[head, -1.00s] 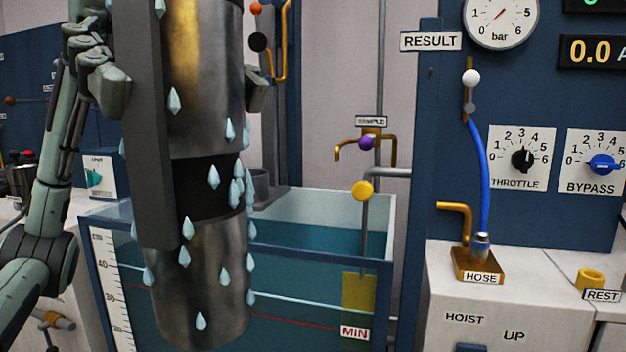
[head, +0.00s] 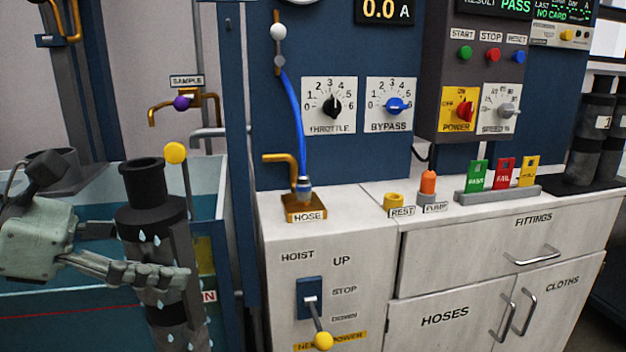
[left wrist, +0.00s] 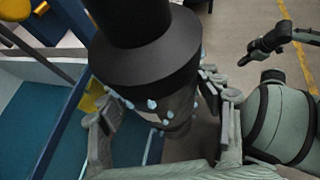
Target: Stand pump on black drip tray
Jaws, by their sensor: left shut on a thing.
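The pump (head: 155,226) is a dark cylinder with a black collar and neck and pale blue drops on its side. It is roughly upright at the left of the head view, in front of the water tank. My left gripper (head: 152,256) is shut around its upper body. In the left wrist view the pump's black top (left wrist: 150,60) fills the middle between the fingers (left wrist: 160,112). The pump's lower end is out of frame. A black tray-like surface (head: 548,190) lies at the far right of the bench. What seems to be my right gripper (left wrist: 262,48) shows small in the left wrist view.
The blue-framed tank (head: 222,215) stands behind the pump. A white cabinet (head: 480,255) with a brass hose fitting (head: 305,207) and hoist lever (head: 318,325) lies to the right. Dark cylinders (head: 597,130) stand on the black surface. Floor shows in the left wrist view.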

